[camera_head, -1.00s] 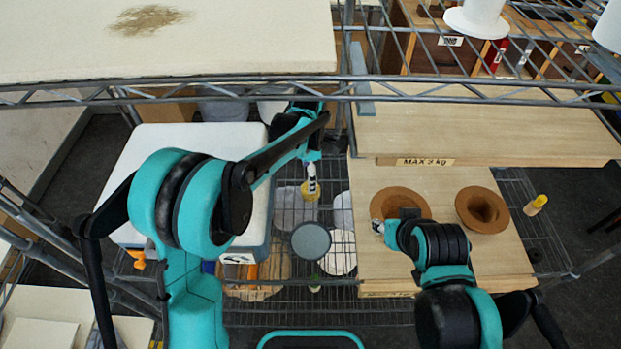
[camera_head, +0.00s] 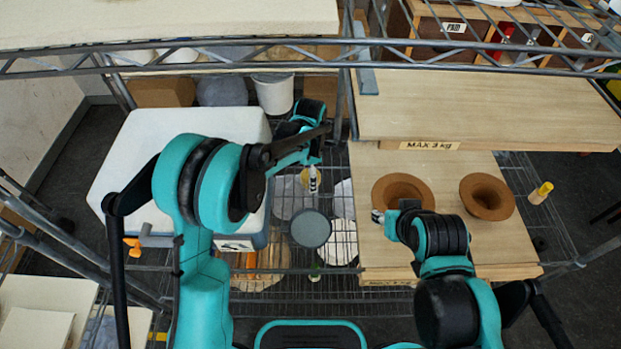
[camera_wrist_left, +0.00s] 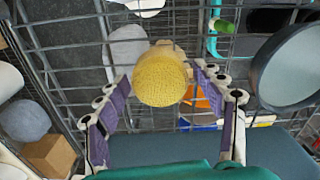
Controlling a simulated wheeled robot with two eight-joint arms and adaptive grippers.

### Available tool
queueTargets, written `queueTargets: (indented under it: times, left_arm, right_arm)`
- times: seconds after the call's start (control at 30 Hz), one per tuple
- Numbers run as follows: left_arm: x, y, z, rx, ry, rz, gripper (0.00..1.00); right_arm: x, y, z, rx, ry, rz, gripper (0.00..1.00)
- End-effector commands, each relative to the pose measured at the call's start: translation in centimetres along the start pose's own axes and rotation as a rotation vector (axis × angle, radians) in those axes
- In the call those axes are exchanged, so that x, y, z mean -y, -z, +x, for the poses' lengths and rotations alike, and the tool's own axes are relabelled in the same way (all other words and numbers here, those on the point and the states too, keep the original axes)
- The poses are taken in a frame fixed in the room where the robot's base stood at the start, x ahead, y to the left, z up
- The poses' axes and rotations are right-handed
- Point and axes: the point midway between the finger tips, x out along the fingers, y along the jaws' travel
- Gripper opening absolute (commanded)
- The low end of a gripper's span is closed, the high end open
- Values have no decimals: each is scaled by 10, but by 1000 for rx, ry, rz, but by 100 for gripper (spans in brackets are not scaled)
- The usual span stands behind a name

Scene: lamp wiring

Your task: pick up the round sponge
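The round sponge (camera_wrist_left: 160,76) is yellow and shows in the left wrist view between the fingertips of my left gripper (camera_wrist_left: 163,78). The fingers stand apart with purple pads, one on each side of it, and I see no clear grip on it. In the head view my left gripper (camera_head: 314,181) points down at the wire shelf, with a bit of the yellow sponge (camera_head: 305,178) beside it, partly hidden. My right gripper (camera_head: 379,216) is small at the left of the wooden board, and its finger opening is not clear.
A grey round disc (camera_head: 310,229) lies on the wire shelf nearer to me, and a white one (camera_head: 342,247) is beside it. A large white-lidded bin (camera_head: 135,150) stands at the left. A shelf bar crosses above.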

Motion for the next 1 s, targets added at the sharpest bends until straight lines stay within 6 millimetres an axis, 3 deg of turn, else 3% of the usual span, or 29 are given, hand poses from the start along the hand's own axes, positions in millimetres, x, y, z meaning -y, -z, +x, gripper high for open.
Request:
queueTargets:
  times: [0.03, 0.1, 0.47, 0.57, 0.8, 1.0]
  left_arm:
    - [0, 0, 0, 0, 0, 0, 48]
    - [0, 0, 0, 0, 0, 0, 32]
    - [0, 0, -4, 0, 0, 0, 32]
    - [0, 0, -16, 0, 0, 0, 32]
    - [0, 0, -68, 0, 0, 0, 32]
    - [0, 0, -95, 0, 0, 0, 32]
  right_arm:
    - [0, 0, 0, 0, 0, 0, 40]
    - [0, 0, 0, 0, 0, 0, 40]
    - [0, 1, -1, 0, 0, 0, 40]
    - [0, 4, -5, 0, 0, 0, 40]
    - [0, 14, -19, 0, 0, 0, 40]
    - [0, 18, -25, 0, 0, 0, 40]
